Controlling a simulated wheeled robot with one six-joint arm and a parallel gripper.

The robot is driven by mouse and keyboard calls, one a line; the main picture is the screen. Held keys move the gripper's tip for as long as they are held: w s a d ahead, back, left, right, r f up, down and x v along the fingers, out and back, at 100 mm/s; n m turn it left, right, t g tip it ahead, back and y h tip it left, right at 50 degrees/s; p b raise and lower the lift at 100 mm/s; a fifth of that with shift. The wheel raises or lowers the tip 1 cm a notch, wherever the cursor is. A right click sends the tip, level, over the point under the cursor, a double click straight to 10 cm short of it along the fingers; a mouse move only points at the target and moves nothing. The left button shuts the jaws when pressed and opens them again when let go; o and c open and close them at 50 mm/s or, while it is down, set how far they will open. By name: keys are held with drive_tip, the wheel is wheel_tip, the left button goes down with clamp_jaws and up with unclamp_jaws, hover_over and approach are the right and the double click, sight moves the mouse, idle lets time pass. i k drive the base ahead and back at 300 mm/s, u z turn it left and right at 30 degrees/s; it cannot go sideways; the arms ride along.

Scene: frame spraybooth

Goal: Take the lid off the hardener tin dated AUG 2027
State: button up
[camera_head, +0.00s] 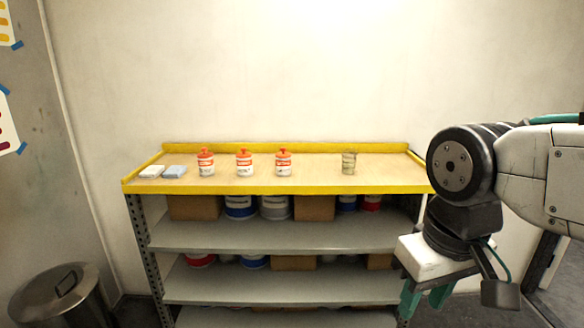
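Three small white tins with orange-red lids and labels stand upright in a row on the top shelf: a left tin (206,168), a middle tin (244,169) and a right tin (283,168). All three lids look on. The dates are too small to read, so I cannot tell which one says AUG 2027. My gripper (425,300) has green fingers and hangs low at the right, in front of the shelf unit and well away from the tins. Its fingers look apart, with nothing visible between them.
The wooden top shelf (315,172) has a raised yellow rim. A clear cup (348,162) stands to the right of the tins; white (151,172) and blue (175,173) pads lie to the left. Cans and boxes fill the lower shelves. A metal bin (62,297) stands at lower left.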

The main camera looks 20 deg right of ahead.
sight(283, 155)
drive_tip(key=z, duration=0.95)
drive_tip(key=i, duration=1.55)
drive_tip(key=u, duration=0.85)
drive_tip(key=i, duration=0.35)
drive_tip(key=u, duration=0.35)
